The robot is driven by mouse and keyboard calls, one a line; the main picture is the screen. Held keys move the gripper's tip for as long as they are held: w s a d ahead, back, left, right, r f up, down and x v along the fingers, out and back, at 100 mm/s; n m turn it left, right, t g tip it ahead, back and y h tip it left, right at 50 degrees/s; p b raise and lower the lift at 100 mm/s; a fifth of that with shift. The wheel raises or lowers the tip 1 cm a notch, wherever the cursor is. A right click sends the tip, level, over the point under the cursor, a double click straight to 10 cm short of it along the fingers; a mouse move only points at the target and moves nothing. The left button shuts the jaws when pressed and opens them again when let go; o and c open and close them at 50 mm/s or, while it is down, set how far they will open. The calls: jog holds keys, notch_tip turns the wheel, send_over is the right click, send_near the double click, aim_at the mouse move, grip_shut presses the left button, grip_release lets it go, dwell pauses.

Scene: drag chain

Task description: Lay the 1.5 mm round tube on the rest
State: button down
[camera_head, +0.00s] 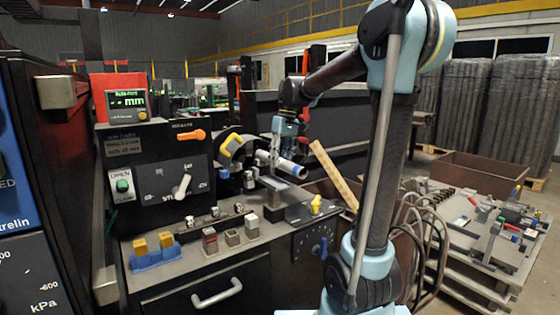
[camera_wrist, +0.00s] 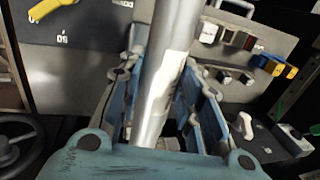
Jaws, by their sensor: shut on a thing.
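A silver round tube (camera_head: 286,165) lies across my gripper (camera_head: 274,154) above the machine bench in the head view. Its near end faces right and looks open. In the wrist view the tube (camera_wrist: 168,62) runs lengthwise between the two blue fingers of my gripper (camera_wrist: 160,88), with a pale label on its side. My gripper is shut on the tube. The tube's size cannot be read.
The bench carries a blue holder with yellow blocks (camera_head: 155,257), several small blocks (camera_head: 232,238) and a yellow knob (camera_head: 317,204). A control panel (camera_head: 160,165) with an orange handle rises behind. A wooden plank (camera_head: 334,176) leans at right.

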jog(key=shift+w+a+f, duration=0.55)
jog(key=shift+w+a, duration=0.05)
jog(key=shift+w, duration=0.2)
jog(key=shift+w+a+f, duration=0.55)
jog(key=shift+w+f, duration=0.05)
jog(key=shift+w, duration=0.2)
jog(key=shift+w+a+f, duration=0.55)
jog(key=shift+w+a, duration=0.05)
jog(key=shift+w, duration=0.2)
jog(key=shift+f, duration=1.45)
jog(key=c, duration=1.1)
grip_release()
jog(key=shift+w+f, duration=0.1)
jog(key=r, duration=0.4)
jog(key=w+d+r, duration=0.1)
jog(key=r, duration=0.3)
jog(key=d+r, duration=0.1)
jog(key=r, duration=0.2)
jog(key=shift+w+r, duration=0.2)
jog(key=shift+r, duration=0.2)
